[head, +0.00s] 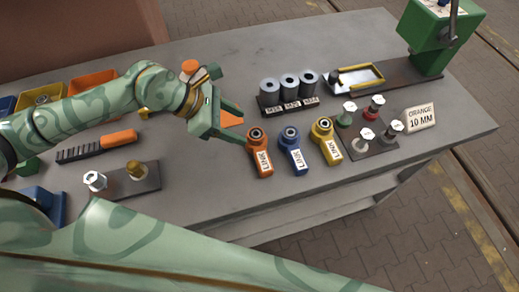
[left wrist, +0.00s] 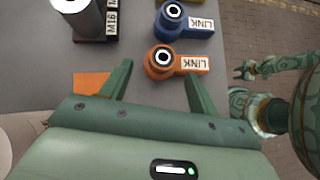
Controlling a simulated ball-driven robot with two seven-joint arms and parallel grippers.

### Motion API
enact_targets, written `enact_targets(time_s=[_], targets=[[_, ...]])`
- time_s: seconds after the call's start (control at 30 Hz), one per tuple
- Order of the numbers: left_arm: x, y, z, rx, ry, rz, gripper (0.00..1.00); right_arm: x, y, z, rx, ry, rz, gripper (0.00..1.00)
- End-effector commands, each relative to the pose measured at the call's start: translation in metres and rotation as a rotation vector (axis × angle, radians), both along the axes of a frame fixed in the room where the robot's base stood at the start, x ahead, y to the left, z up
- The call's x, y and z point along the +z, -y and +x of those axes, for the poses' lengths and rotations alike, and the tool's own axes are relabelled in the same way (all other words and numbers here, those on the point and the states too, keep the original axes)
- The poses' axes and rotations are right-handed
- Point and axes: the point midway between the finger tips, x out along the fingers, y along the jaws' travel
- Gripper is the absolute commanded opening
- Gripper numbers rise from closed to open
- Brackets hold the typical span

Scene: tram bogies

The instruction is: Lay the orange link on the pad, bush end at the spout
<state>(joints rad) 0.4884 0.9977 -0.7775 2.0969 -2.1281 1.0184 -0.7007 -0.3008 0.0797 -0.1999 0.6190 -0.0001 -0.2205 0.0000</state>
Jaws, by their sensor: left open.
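The orange link (head: 262,162) lies on the grey bench, its ring-shaped bush end away from me and its white LINK label nearer. My left gripper (head: 245,130) is open and empty just left of the bush end. In the left wrist view the orange link (left wrist: 190,64) has its bush end just ahead of and between the open fingertips (left wrist: 158,70); contact cannot be told. A yellow-framed pad (head: 376,69) lies at the back right, with a dark spout-like piece (head: 336,77) at its left end. My right gripper (left wrist: 243,71) shows small in the left wrist view.
A blue link (head: 293,158) and a yellow link (head: 329,146) lie right of the orange one. Grey cylinders (head: 289,85) stand behind. Bolts on a plate and an ORANGE 10 MM sign (head: 420,117) stand right. A green machine (head: 427,35) stands beyond the pad.

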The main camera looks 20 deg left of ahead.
Motion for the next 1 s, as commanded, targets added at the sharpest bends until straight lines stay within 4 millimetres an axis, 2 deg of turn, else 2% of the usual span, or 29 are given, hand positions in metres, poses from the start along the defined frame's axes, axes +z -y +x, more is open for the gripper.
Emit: enact_targets(time_s=[0.33, 0.63, 0.67, 0.87, 1.0], targets=[[-0.032, 0.034, 0.01, 0.0, -0.001, -0.002, 0.61, -0.004, 0.001, 0.0, -0.001, -0.001, -0.001, 0.36], [-0.036, 0.038, 0.012, 0.0, 0.002, 0.0, 0.61, -0.004, 0.001, 0.0, -0.001, 0.0, -0.001, 0.36], [-0.036, 0.038, 0.012, 0.0, 0.002, 0.0, 0.56, -0.004, 0.001, 0.0, -0.001, 0.0, -0.001, 0.36], [-0.036, 0.038, 0.012, 0.0, 0.002, 0.0, 0.0, -0.004, 0.001, 0.001, 0.0, 0.0, -0.001, 0.36], [-0.035, 0.038, 0.013, 0.001, 0.003, -0.002, 0.0, -0.004, 0.001, 0.001, 0.0, 0.001, -0.001, 0.36]])
